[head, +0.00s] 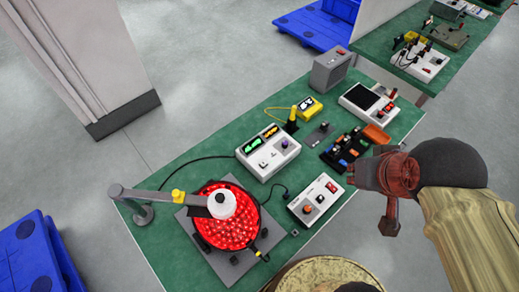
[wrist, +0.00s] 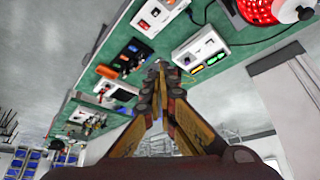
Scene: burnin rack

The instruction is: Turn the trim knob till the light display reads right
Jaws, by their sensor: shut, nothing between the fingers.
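A round lamp disc (head: 228,222) with many lit red lights lies on a grey plate at the near left of the green bench. It also shows in the wrist view (wrist: 262,10). Another white box (head: 267,158) has green and orange displays and a purple knob (head: 284,143). I cannot tell which knob is the trim knob; labels are too small to read. My gripper (wrist: 160,72) is shut and empty, above the bench's right edge, apart from both knobs.
A grey arm (head: 160,194) with a white cylinder (head: 221,204) reaches over the lamp disc. A dark tray (head: 345,150) of parts, a yellow meter (head: 309,107) and a white instrument (head: 364,102) stand farther back. Cables cross the bench.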

